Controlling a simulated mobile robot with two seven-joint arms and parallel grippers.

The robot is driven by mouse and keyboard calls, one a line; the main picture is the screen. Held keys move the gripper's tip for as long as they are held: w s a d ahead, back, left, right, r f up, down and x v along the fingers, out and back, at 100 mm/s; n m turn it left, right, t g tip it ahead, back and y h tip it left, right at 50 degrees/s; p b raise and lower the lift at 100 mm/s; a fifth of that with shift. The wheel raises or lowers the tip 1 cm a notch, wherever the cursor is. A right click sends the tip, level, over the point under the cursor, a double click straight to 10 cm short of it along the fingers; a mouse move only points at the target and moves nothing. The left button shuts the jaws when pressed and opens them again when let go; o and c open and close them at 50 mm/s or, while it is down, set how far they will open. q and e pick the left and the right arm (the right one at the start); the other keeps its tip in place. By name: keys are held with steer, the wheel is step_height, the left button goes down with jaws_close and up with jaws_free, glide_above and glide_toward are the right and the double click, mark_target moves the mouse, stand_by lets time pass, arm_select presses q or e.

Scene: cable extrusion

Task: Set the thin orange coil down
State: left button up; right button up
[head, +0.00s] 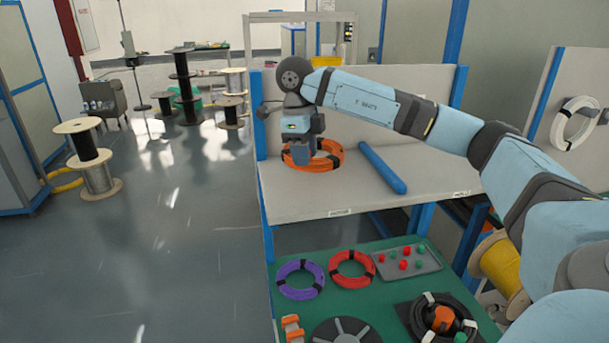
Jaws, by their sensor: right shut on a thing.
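The orange coil (328,158) is a ring with dark ties, at the left part of the pale bench top (300,203). My right gripper (303,160) points down over the coil's left side and is shut on it. The gripper hides part of the coil's left rim. I cannot tell whether the coil touches the bench or hangs just above it. My left gripper is not in view.
A blue rod (383,168) lies on the bench right of the coil. Below, a green table (350,305) holds a purple coil (300,279), a red coil (352,269) and a grey tray (408,263) of small parts. The bench front is clear.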

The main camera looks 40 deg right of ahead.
steer(key=shift+f, duration=2.6)
steer(key=o, duration=1)
steer(key=shift+f, duration=0.1)
steer(key=shift+o, duration=0.2)
